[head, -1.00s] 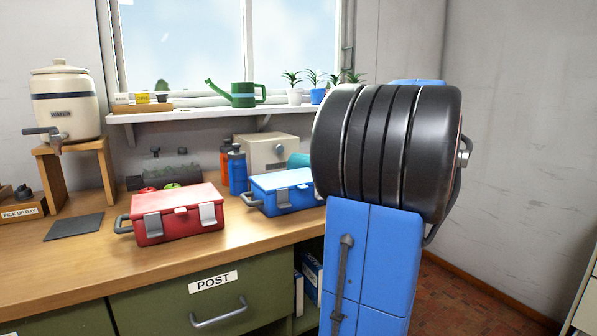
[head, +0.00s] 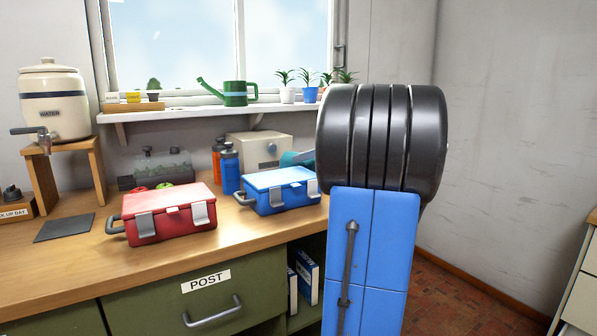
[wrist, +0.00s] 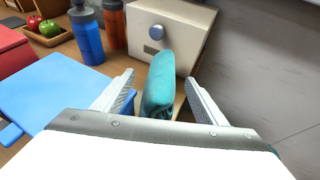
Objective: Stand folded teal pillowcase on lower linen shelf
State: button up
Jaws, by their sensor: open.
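The teal pillowcase (wrist: 158,84) appears as a rounded, folded teal bundle on the counter in the wrist view, in front of a cream box. My gripper (wrist: 160,98) is open, with one pale finger on each side of the bundle. I see no clear contact between the fingers and the cloth. In the head view only a small part of the pillowcase (head: 290,158) shows, left of my black and blue arm, which hides most of the gripper. I cannot identify the lower linen shelf in either view.
A blue lunchbox (head: 277,190) and a red one (head: 168,213) stand on the counter (head: 60,275). Blue (head: 230,170) and orange bottles and the cream box (head: 262,148) are close behind. An open cubby (head: 303,285) holds blue-and-white items below. A drawer unit (head: 580,290) is at far right.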

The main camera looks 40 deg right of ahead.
jog(key=x, duration=0.5)
jog(key=shift+r, duration=0.1)
jog(key=shift+s, duration=0.1)
grip_shut()
jog(key=shift+r, duration=0.1)
notch_tip(320, 180, up, 18)
dwell(0.4)
dwell(0.8)
